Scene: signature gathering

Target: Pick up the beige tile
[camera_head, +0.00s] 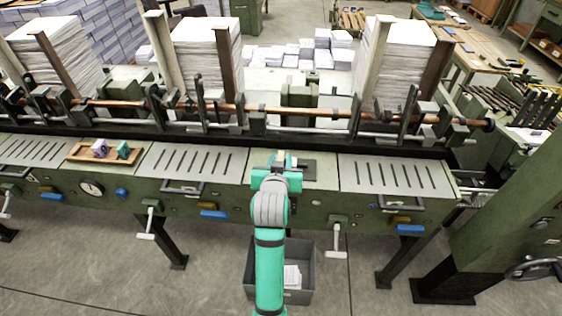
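My teal arm reaches up from the bottom middle to the green machine's bed. My gripper (280,165) points away from the camera over the middle of the bed. A small beige piece, apparently the beige tile (281,156), shows at the fingertips. The gripper body hides its lower part, and I cannot tell whether the fingers are closed on it. A dark flat piece (305,168) lies just right of the gripper. A wooden tray (75,153) at the left holds a purple-and-white tile (100,148) and a green tile (123,150).
Slotted metal plates (194,161) lie left and right of the gripper. Behind them runs a copper-coloured rod (265,108) with upright levers, then tall paper stacks (207,60). Handles stick out from the front. A grey bin (305,270) with paper stands below.

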